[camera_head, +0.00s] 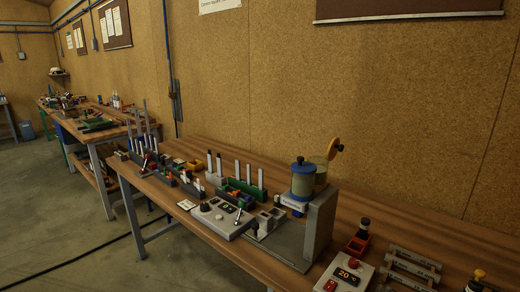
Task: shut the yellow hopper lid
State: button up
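My gripper is not in view.
The workbench (210,229) runs along a cork-coloured wall. A control box (224,217) and racks stand left of the machine. The floor (90,250) in front at left is clear except for a cable.

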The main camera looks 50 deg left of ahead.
aim_at(334, 147)
jog(key=u, duration=1.35)
